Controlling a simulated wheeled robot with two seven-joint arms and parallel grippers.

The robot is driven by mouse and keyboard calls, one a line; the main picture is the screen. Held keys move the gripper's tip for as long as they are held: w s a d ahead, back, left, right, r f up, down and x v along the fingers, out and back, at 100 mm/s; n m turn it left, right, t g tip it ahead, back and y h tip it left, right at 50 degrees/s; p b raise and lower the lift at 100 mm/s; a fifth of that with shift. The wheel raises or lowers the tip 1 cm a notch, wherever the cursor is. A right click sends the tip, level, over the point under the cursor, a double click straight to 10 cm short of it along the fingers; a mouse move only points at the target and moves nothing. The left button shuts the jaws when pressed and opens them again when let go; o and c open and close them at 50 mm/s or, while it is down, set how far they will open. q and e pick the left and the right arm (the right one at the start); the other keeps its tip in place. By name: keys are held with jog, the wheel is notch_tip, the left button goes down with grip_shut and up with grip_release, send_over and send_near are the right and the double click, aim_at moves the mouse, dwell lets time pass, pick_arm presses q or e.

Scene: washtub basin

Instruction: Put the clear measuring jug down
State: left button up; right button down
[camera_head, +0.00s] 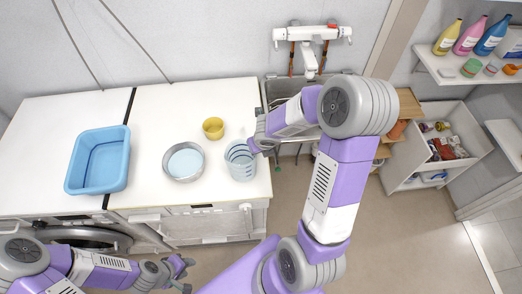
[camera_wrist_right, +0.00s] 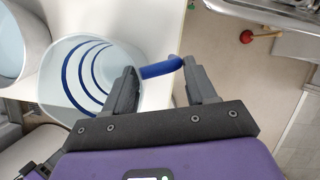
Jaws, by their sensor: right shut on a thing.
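The clear measuring jug (camera_head: 240,164) shows blue marks on its wall and is at the right end of the white counter (camera_head: 230,105). In the right wrist view the jug (camera_wrist_right: 106,62) has a blue handle (camera_wrist_right: 160,69) between the two fingers of my right gripper (camera_wrist_right: 160,88). My right gripper (camera_head: 254,146) is shut on that handle, at the jug's right side. I cannot tell whether the jug's base touches the counter. My left gripper (camera_head: 186,276) is open and empty, in front of the counter and below its front edge.
A round metal pan (camera_head: 183,162) stands just left of the jug. A yellow cup (camera_head: 213,128) is behind them, and a blue basin (camera_head: 98,160) is further left. A sink (camera_head: 285,88) lies beyond the counter's right edge. The counter's back is clear.

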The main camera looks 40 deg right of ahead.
jog(key=shift+f, duration=0.1)
jog(key=shift+f, duration=0.1)
jog(key=shift+c, duration=1.7)
grip_release()
